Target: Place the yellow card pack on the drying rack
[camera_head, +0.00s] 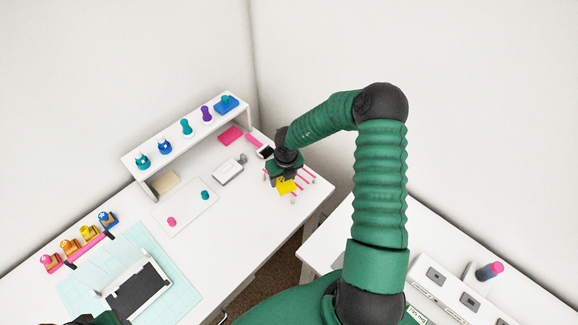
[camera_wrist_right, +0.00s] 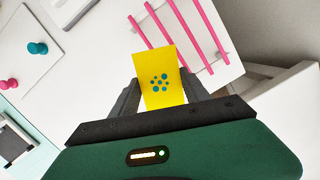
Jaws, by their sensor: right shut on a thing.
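The yellow card pack (camera_head: 286,186) is held in my right gripper (camera_head: 283,178) over the near left part of the drying rack (camera_head: 301,180). In the right wrist view the yellow card pack (camera_wrist_right: 160,78) has teal dots and sits between the two dark fingers of my right gripper (camera_wrist_right: 158,98). The drying rack shows there as pink bars (camera_wrist_right: 178,30) on a white base, just beyond the pack's far end. Whether the pack touches the rack, I cannot tell. At the lower left of the head view a bit of green and dark arm shows; my left gripper's fingers are not visible.
A white shelf (camera_head: 180,135) with several stamps stands at the back. A white device (camera_head: 228,171) and a pink pad (camera_head: 231,135) lie left of the rack. A sheet with pink and teal knobs (camera_head: 187,207) lies further left. The table's right edge is close to the rack.

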